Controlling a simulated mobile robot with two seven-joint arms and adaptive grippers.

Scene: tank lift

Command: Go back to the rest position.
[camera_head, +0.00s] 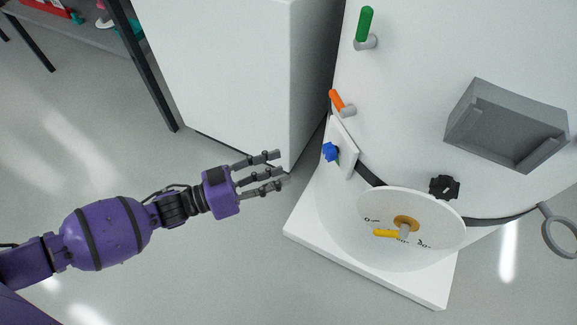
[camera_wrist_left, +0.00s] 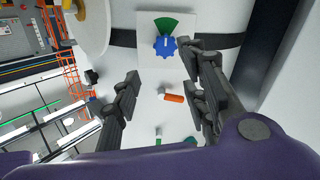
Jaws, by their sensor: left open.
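My left gripper (camera_head: 272,174) reaches in from the left in the head view on its purple arm. Its dark fingers are spread and hold nothing. It is in free air left of the white tank (camera_head: 420,120), apart from it. In the left wrist view the open fingers (camera_wrist_left: 165,102) frame the tank's side, with a blue knob (camera_wrist_left: 165,46) on a white plate beyond them. The blue knob also shows in the head view (camera_head: 330,151). My right gripper is in neither view.
The tank carries a green handle (camera_head: 365,24), an orange handle (camera_head: 337,101), a grey box (camera_head: 507,125), a black knob (camera_head: 444,187) and a dial disc (camera_head: 380,205) with a yellow pointer (camera_head: 385,233). A white cabinet (camera_head: 230,70) stands behind the gripper. Floor at lower middle is clear.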

